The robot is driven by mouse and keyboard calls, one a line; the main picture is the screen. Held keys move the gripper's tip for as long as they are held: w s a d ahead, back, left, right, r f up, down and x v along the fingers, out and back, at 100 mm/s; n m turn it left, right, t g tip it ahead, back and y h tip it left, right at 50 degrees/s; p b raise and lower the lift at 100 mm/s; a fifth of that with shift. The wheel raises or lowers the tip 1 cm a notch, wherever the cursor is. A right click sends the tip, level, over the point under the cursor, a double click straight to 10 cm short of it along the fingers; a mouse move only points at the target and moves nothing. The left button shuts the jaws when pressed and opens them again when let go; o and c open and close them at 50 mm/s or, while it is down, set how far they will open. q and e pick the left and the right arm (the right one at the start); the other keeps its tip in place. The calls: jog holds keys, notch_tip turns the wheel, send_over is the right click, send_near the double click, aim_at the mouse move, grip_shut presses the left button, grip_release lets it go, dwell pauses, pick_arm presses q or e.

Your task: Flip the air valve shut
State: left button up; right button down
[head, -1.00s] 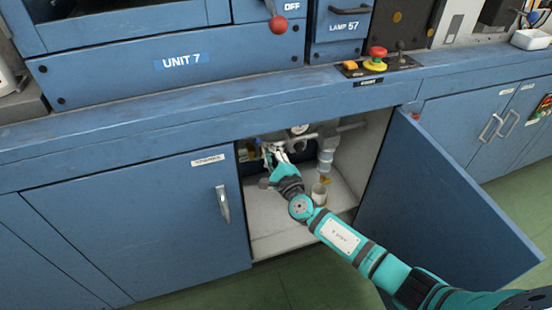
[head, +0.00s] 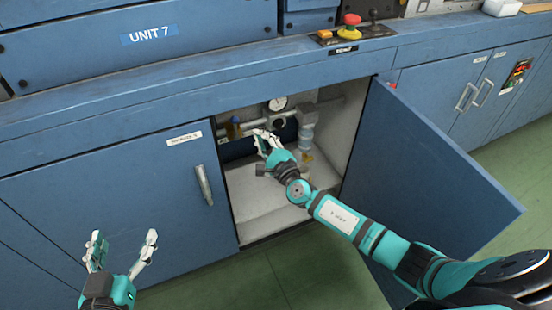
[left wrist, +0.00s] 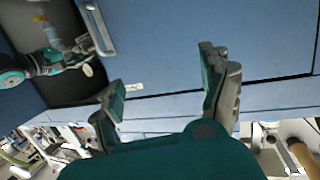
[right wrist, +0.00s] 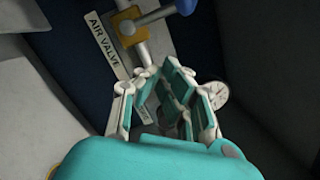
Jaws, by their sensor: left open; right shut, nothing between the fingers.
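The air valve (right wrist: 127,24) shows in the right wrist view as a brass-yellow body on a grey pipe, with the "AIR VALVE" label (right wrist: 103,40) beside it. A blue part (right wrist: 186,6), which looks like its handle, is cut by the top edge, so its full angle is hidden. In the head view the valve (head: 235,129) is small, at the back left of the open cupboard. My right gripper (head: 262,136) is inside the cupboard, shut and empty, apart from the valve, to its lower right. My left gripper (head: 122,242) is open and empty before the closed left door.
A round gauge (head: 277,103) and pipes sit behind my right gripper. The cupboard door (head: 430,165) stands open on the right. The closed door's handle (head: 203,185) is on the left. The cupboard floor (head: 262,215) is clear at the front left.

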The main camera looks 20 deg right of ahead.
pick_arm(q)
jog(key=s+a+f+g+y+p, duration=0.1)
jog(key=s+a+f+g, duration=0.1)
jog(key=s+f+g, duration=0.2)
notch_tip(320, 180, down, 2)
jog(key=shift+f, duration=0.25)
pick_arm(e)
jog(key=s+d, duration=0.1)
jog(key=s, duration=0.7)
jog(key=shift+f, duration=0.25)
